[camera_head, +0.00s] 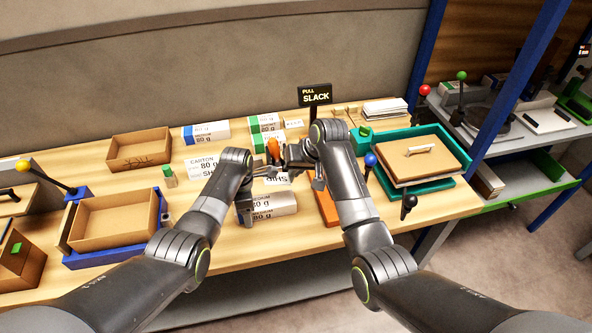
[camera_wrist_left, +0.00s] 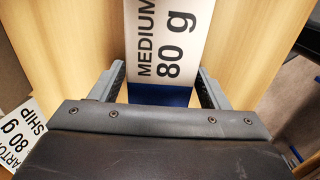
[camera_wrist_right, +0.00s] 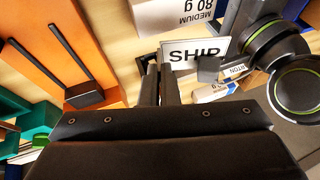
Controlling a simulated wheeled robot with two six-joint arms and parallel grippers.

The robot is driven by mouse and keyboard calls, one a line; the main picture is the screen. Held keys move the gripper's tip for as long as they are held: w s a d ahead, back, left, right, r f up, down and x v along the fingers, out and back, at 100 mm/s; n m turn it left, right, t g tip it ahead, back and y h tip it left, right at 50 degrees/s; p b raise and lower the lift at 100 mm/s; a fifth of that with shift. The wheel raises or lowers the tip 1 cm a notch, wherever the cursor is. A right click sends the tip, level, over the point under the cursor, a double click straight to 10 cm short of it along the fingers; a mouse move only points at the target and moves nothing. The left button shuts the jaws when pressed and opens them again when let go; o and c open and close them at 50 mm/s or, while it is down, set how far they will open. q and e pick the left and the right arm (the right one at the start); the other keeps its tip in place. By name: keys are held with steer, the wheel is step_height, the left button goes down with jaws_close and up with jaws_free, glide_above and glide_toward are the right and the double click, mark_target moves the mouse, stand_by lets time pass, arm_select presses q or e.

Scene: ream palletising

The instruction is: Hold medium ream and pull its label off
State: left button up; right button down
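The medium ream (camera_head: 275,202) lies on the table at the front middle, a white pack marked MEDIUM 80 g. Its blue-banded end shows in the left wrist view (camera_wrist_left: 168,45). My left gripper (camera_wrist_left: 162,68) has a finger against each side of that end. A white label reading SHIP (camera_head: 277,178) is just behind the ream in the head view. In the right wrist view the label (camera_wrist_right: 195,52) has its near edge at the tips of my right gripper (camera_wrist_right: 157,70), whose fingers are almost together on it. Part of the label is hidden by my right gripper.
A white carton label (camera_head: 205,166) lies left of my left arm. Open cardboard boxes (camera_head: 140,147) stand at the left. A teal tray (camera_head: 450,180) with a wooden lid is at the right. An orange board (camera_head: 327,208) lies right of the ream.

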arm_select(q)
steer(key=shift+o, duration=0.7)
steer(key=shift+r, duration=0.15)
steer(key=shift+w+r, duration=0.1)
steer(key=shift+r, duration=0.25)
step_height(320, 180, up, 11)
